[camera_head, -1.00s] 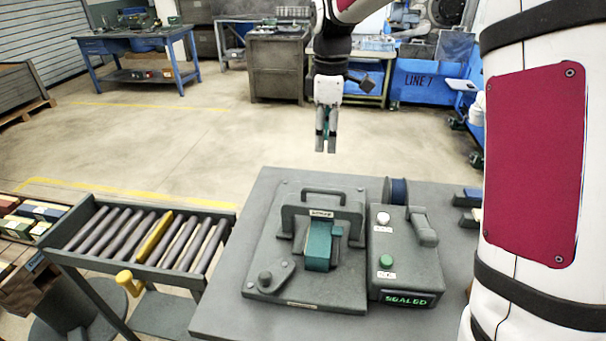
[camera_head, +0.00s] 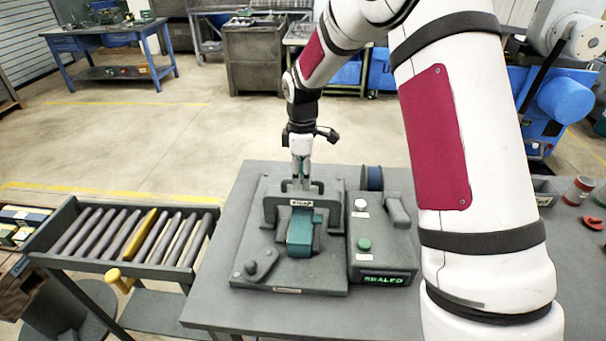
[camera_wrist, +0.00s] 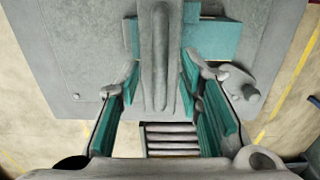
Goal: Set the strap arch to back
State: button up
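The strap arch (camera_head: 272,207) is a grey bracket with a small label, standing across a grey base plate, with a grey handle bar at its top. A teal block (camera_head: 300,240) sits at its front and shows in the wrist view (camera_wrist: 218,42). My gripper (camera_head: 301,180) is just above the handle. In the wrist view my open teal-padded fingers (camera_wrist: 163,90) lie on either side of the long grey bar (camera_wrist: 160,50), with gaps visible. The fingertips are partly hidden in the head view, so I cannot tell whether they touch the arch.
A control box (camera_head: 384,260) to the right has a white button, a green button and a lit "SEALED" display. A blue spool (camera_head: 372,178) is behind it. A pivoted knob lever (camera_head: 257,263) lies at the plate's front left. A roller rack (camera_head: 205,268) stands left of the table.

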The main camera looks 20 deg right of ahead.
grip_shut()
jog(key=w+d+b, duration=0.3)
jog(key=w+b, duration=0.3)
jog(key=w, duration=0.1)
jog(key=w+d+b, duration=0.3)
jog(key=w+b, duration=0.2)
jog(key=w, duration=0.3)
jog(key=shift+d+b, duration=0.15)
jog(key=shift+b, duration=0.25)
jog(key=shift+w+r, duration=0.1)
jog(key=shift+w, duration=0.05)
